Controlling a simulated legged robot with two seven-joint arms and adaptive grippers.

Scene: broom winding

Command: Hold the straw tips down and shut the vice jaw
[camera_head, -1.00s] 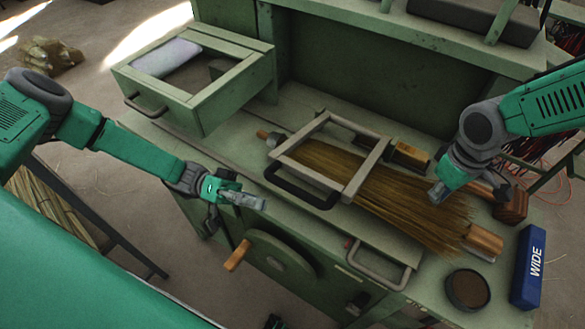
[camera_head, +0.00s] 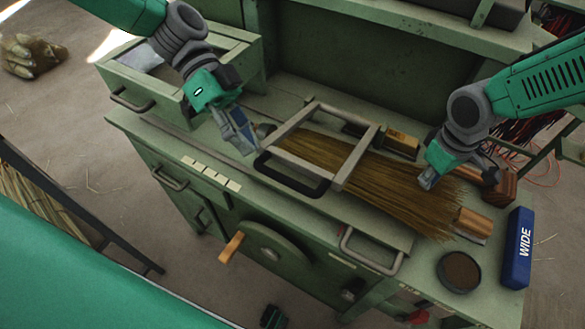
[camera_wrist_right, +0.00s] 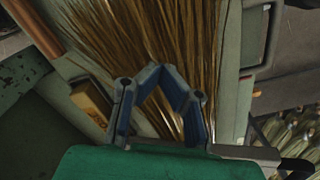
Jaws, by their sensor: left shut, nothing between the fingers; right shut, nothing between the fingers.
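A bundle of brown straw (camera_head: 385,191) lies on the green bench, its loose tips fanning toward the lower right. A pale rectangular frame with a black handle (camera_head: 292,186), apparently the vice jaw, lies across the straw's left part. My right gripper (camera_head: 424,184) is shut and empty at the straw's tip end, pointing down. In the right wrist view its fingers (camera_wrist_right: 160,70) meet over the straw (camera_wrist_right: 185,35); whether they touch it I cannot tell. My left gripper (camera_head: 250,150) is shut and empty, just left of the frame's corner and handle.
A blue block marked WIDE (camera_head: 518,248) and a round dark tin (camera_head: 459,271) stand at the bench's right end. A wooden block (camera_head: 473,223) sits by the straw tips. An open drawer unit (camera_head: 150,95) is behind my left arm. A crank wheel (camera_head: 270,248) is on the bench front.

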